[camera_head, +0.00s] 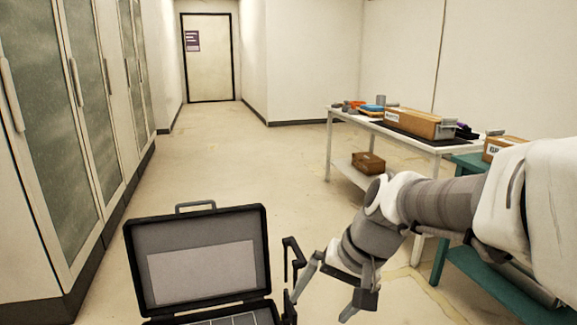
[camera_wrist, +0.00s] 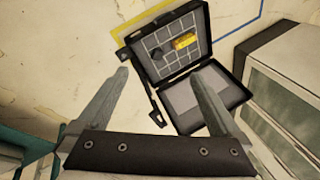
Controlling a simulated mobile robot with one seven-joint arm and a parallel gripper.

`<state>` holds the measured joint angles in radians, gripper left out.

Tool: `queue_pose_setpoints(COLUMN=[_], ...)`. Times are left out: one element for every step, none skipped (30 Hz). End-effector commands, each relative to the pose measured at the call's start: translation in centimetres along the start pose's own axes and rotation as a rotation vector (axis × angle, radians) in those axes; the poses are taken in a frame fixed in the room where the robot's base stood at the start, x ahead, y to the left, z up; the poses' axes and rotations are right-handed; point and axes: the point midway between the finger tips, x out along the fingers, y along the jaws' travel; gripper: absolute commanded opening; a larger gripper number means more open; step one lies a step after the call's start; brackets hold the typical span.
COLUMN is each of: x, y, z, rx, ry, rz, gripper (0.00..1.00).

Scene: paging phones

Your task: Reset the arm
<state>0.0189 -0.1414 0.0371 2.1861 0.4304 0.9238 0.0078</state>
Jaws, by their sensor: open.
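My gripper (camera_head: 322,298) is at the lower middle right of the head view, pointing down. Its two fingers are spread with nothing between them; they also show spread in the wrist view (camera_wrist: 165,70). An open black case (camera_head: 136,262) stands just left of my gripper, with its lid up and a handle on top. In the wrist view the case (camera_wrist: 238,92) lies beyond the fingers. Its gridded tray holds a yellow item (camera_wrist: 186,41) and a small dark item (camera_wrist: 157,57). My arm reaches in from the right.
A white table (camera_head: 335,112) at the right carries a cardboard box (camera_head: 412,121) and smaller items. Another box (camera_head: 368,163) sits on its lower shelf. A teal table (camera_head: 443,263) is behind my arm. Cabinets (camera_head: 90,110) line the left. The floor towards the door (camera_head: 208,58) is clear.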

Motion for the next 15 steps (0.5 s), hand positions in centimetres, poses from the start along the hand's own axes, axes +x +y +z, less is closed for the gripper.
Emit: queue_pose_setpoints(x=[-1.2, -1.7, -2.4, -2.9, -3.4, -4.0, -4.5, -4.9, -5.4, -5.8, -6.1, -6.5, -6.7, -7.0, -7.3], y=[0.6, 0.9, 1.5, 1.9, 2.3, 2.9, 3.3, 3.7, 4.3, 4.7, 5.2, 5.7, 6.1, 6.4, 6.9], z=[0.9, 1.5, 2.1, 2.6, 3.1, 3.8, 4.3, 4.7, 5.3, 5.8, 6.2, 6.7, 7.1, 7.4, 7.9], rx=[-0.032, -0.049, -0.072, -0.089, -0.106, -0.127, -0.143, -0.158, -0.177, -0.192, -0.205, -0.221, -0.234, -0.245, -0.259], ry=[0.033, 0.048, 0.070, 0.086, 0.102, 0.124, 0.140, 0.157, 0.178, 0.193, 0.207, 0.227, 0.240, 0.254, 0.270], rz=[0.023, 0.037, 0.057, 0.073, 0.088, 0.109, 0.124, 0.138, 0.158, 0.173, 0.187, 0.204, 0.218, 0.231, 0.247], gripper=[1.00, 1.00, 1.00, 1.00, 1.00, 1.00, 1.00, 1.00, 1.00, 1.00, 1.00, 1.00, 1.00, 1.00, 1.00])
